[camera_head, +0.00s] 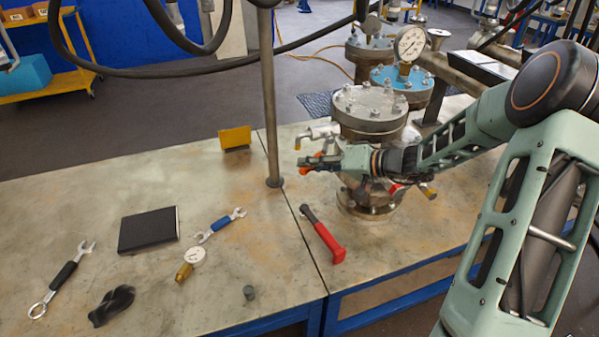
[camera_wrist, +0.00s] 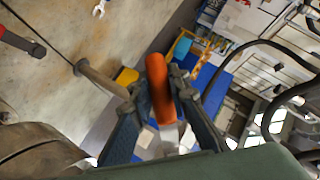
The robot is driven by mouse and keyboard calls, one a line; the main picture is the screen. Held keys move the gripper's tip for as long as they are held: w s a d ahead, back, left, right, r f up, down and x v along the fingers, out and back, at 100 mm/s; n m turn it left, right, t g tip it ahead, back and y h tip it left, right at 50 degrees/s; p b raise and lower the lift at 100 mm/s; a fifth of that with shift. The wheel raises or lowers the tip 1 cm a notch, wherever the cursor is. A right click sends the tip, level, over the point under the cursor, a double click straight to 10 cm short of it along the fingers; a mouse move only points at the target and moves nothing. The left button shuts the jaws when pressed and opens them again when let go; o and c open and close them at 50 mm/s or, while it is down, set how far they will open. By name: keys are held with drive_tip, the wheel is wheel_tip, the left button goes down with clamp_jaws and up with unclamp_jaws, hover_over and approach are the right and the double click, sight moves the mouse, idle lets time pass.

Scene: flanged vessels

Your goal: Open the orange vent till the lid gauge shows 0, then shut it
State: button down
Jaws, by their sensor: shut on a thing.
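The orange vent handle (camera_head: 305,162) is at the left side of the front grey flanged vessel (camera_head: 368,118). My gripper (camera_head: 318,163) reaches across the vessel's front and is shut on the handle. In the wrist view the orange handle (camera_wrist: 158,88) stands between the two dark fingers (camera_wrist: 160,105), touching them. A round white dial gauge (camera_head: 411,43) stands on a brass stem above the lids; its needle is too small to read. It appears over the blue lid (camera_head: 402,82) behind, but I cannot tell for certain which lid bears it. The vent's outlet is mostly hidden.
A metal post (camera_head: 269,100) rises from the bench left of my gripper, near a yellow plate (camera_head: 235,138). Black hoses (camera_head: 160,70) hang above.

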drive_tip(key=w+d+f+n+h+b, duration=0.1)
drive_tip(key=d+f+n+h+b, duration=0.2)
drive_tip(key=h+b, duration=0.4)
drive_tip(key=shift+w+d+n+t+h+b, duration=0.5)
drive_tip(key=shift+d+b, duration=0.9)
drive_tip(key=shift+b, duration=2.5)
drive_tip(key=shift+s+r, duration=0.1)
drive_tip(key=shift+s, duration=0.1)
drive_tip(key=c, duration=1.8)
unclamp_jaws()
drive_tip(key=shift+d, duration=0.1)
drive_tip(key=v, duration=1.2)
drive_tip(key=shift+w+r, duration=0.15)
